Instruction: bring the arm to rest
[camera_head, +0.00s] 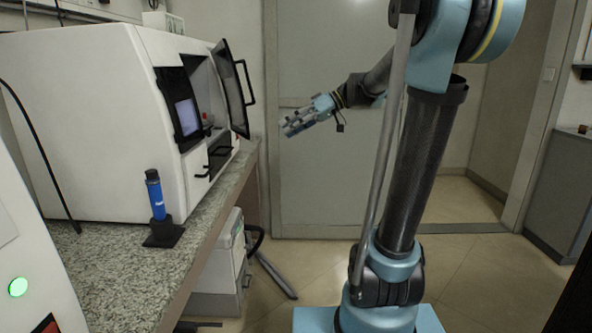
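My arm rises from its light-blue base at the lower right, goes up out of the top of the picture and comes back down behind. My gripper (297,122) hangs in the air in front of the pale door, right of the white machine. It points left and slightly down and touches nothing that I can see. It is small and its fingers overlap in this view, so I cannot tell whether it is open or shut. I see no object held in it.
The white machine (95,120) stands on the speckled counter (125,270) with its dark door (231,88) swung open. A blue cylinder (156,197) stands in a black holder (163,233) at the counter edge. A white box (220,270) is on the floor below. Floor near the door is clear.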

